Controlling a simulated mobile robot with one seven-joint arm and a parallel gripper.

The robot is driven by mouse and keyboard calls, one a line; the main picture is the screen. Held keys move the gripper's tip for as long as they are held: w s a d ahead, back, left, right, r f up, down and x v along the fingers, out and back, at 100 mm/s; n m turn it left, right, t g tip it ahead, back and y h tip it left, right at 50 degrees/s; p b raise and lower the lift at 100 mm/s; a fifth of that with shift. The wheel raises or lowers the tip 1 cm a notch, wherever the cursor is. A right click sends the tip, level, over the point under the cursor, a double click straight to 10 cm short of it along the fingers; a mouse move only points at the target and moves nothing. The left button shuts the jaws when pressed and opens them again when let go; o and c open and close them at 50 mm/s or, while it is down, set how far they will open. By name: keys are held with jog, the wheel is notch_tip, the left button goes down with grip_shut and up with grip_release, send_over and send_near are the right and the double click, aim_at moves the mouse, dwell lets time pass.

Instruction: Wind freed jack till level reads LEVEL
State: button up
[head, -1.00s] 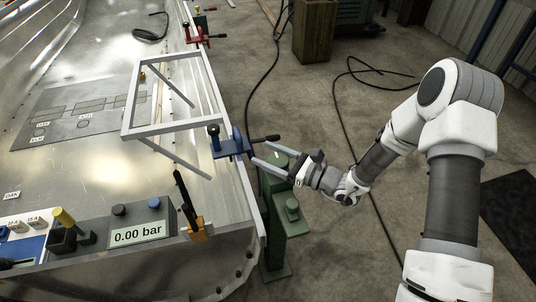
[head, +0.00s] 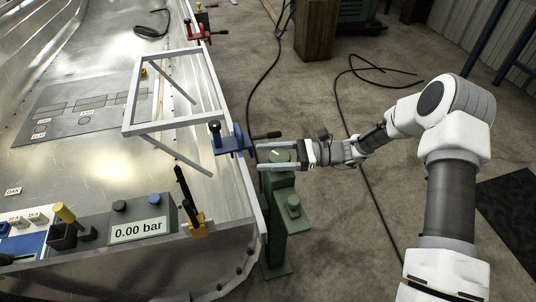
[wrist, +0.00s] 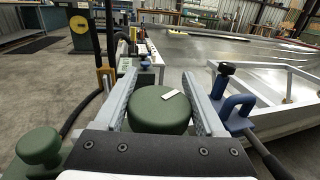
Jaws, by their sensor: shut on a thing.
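The green jack (head: 285,238) stands on the floor beside the hull's right edge, with a round green knob (head: 278,156) on top. The knob shows large in the wrist view (wrist: 160,113), with a white mark on its top face. My gripper (head: 272,157) lies level from the right, its two fingers shut on opposite sides of this knob. A second, smaller green knob (head: 293,203) sits lower on the jack; it shows at lower left in the wrist view (wrist: 40,146).
A blue clamp (head: 231,142) with a black handle sits on the hull edge close to my fingers. A grey frame (head: 213,88) stands behind it. A panel reads 0.00 bar (head: 142,229). A cable (head: 254,95) crosses the floor.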

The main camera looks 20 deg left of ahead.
jog(key=n+g, duration=0.1)
jog(key=g+h, duration=0.1)
jog(key=n+g+b, duration=0.1)
jog(key=shift+s+d+f+n+g+h, duration=0.15)
jog(key=shift+s+n+g+h, duration=0.15)
jog(key=shift+h, duration=0.1)
jog(key=shift+s+d+n+g+h+b, duration=0.15)
jog(key=shift+n+g+h+b, duration=0.05)
jog(key=shift+n+g+h, duration=0.5)
jog(key=shift+s+d+n+g+h+b, duration=0.1)
jog(key=shift+n+g+h+b, duration=0.1)
jog(key=shift+n+g+h, duration=0.45)
jog(key=shift+g, duration=0.25)
jog(key=o, duration=1.3)
jog(key=shift+o, duration=0.2)
jog(key=shift+r, duration=0.2)
